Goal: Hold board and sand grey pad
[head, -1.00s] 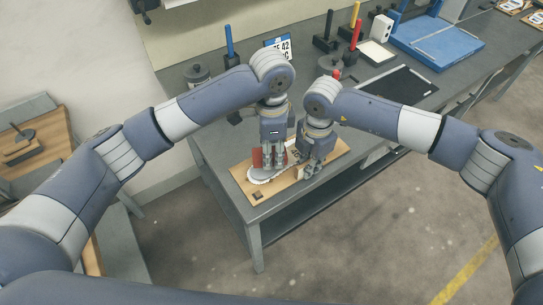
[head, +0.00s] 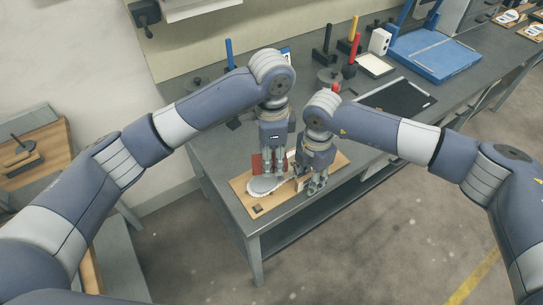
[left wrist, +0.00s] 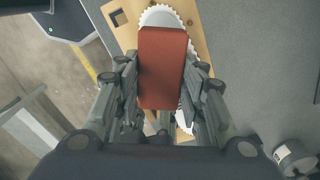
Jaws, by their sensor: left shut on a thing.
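The wooden board (head: 238,187) lies near the front corner of the grey table. A white insole with a toothed edge (head: 255,195) lies on it; it also shows in the left wrist view (left wrist: 160,13). My left gripper (head: 270,176) points down over the board, shut on a red sanding block (left wrist: 161,65), which also shows in the head view (head: 257,164). The block is over the insole; contact is unclear. The grey pad cannot be made out clearly. My right gripper (head: 314,187) is at the board's right part, its fingers close to it; its grip is unclear.
Behind the arms stand a red-handled tool (head: 354,50), a yellow-handled tool (head: 353,28), a blue-handled tool (head: 229,50) and a blue press (head: 430,55). A dark mat (head: 400,96) lies to the right. The table's front edge is close to the board.

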